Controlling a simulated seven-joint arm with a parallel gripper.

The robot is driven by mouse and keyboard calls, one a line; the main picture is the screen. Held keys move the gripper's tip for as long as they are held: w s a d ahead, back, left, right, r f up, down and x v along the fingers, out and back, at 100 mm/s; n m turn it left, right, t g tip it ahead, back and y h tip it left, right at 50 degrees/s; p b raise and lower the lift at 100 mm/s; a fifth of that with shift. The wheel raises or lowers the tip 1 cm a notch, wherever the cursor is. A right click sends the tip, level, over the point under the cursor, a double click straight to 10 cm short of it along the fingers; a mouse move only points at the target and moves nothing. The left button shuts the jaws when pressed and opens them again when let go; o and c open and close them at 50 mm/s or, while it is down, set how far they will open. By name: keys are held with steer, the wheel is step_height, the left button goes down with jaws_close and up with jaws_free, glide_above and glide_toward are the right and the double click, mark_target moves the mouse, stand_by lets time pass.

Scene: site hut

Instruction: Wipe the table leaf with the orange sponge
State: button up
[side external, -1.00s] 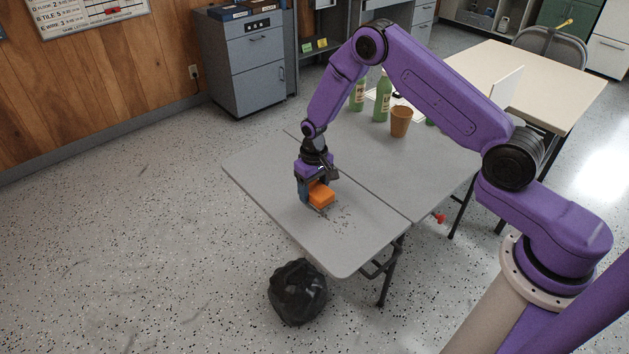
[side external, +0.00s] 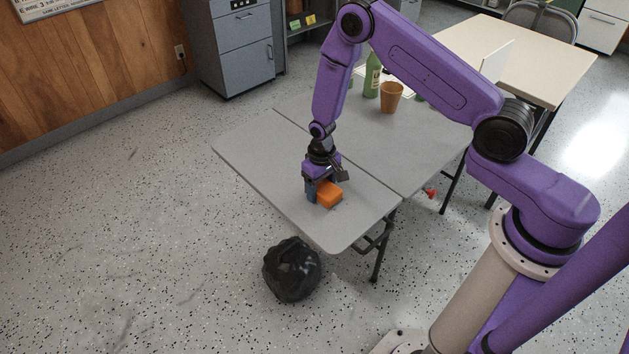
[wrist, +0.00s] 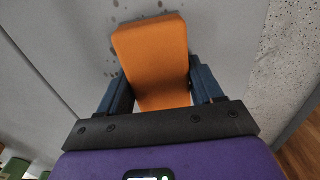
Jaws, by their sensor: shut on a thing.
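The orange sponge (side external: 329,195) is between the blue fingers of my gripper (side external: 319,193), low over the grey table leaf (side external: 262,145). It looks to be on the leaf, but its underside is hidden. In the wrist view, my gripper (wrist: 161,88) is shut on the sponge (wrist: 150,50), with one finger at each side. In the side view the sponge and gripper hide part of the leaf, and I cannot make out the marks.
A brown cup (side external: 391,98) and a green bottle (side external: 372,78) stand on the farther table section. A seam divides that section from the leaf. A black bag (side external: 291,270) lies on the floor below the leaf's front edge. The leaf's left part is clear.

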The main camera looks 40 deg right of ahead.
mark_target(348, 203)
steer(key=shift+s, duration=3.6)
steer(key=shift+s+d, duration=0.15)
steer(key=shift+d, duration=0.45)
steer(key=shift+w+d, duration=0.2)
steer(key=shift+d, duration=0.05)
steer(key=shift+w+r, duration=0.15)
steer(key=shift+w, duration=6.7)
steer(key=shift+s+d, duration=0.1)
steer(key=shift+d, duration=0.65)
steer(key=shift+s, duration=6.9)
step_height(348, 203, up, 8)
